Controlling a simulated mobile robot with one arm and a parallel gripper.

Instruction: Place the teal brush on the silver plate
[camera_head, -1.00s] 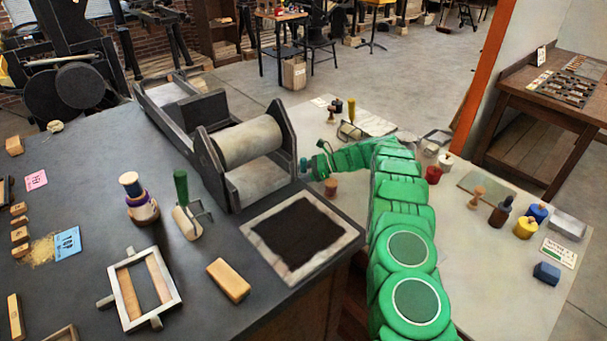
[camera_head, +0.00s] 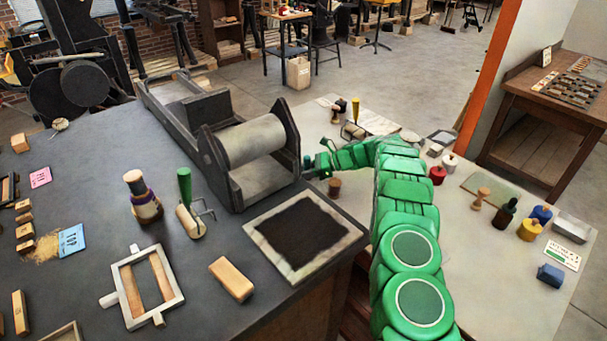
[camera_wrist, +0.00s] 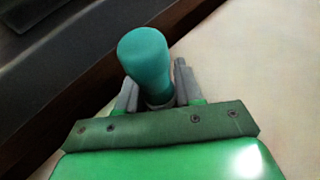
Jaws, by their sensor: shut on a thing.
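The teal brush (camera_wrist: 143,55) stands out from between the fingers of my gripper (camera_wrist: 155,86) in the wrist view. The fingers are shut on its lower part, which is partly hidden by the gripper body. In the head view my gripper (camera_head: 313,165) is at the far end of my green arm, beside the press on the dark table and near the edge of the pale table. The brush is too small there to make out clearly. A flat grey square plate (camera_head: 443,137) lies toward the back of the pale table; I cannot tell for sure if it is the silver plate.
The press with its roller (camera_head: 250,140) stands just left of my gripper. A wooden-handled stamp (camera_head: 334,187) is close below it. A red pot (camera_head: 438,175), a green flat sheet (camera_head: 497,189) and a silver block (camera_head: 571,230) are on the pale table, right of my arm.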

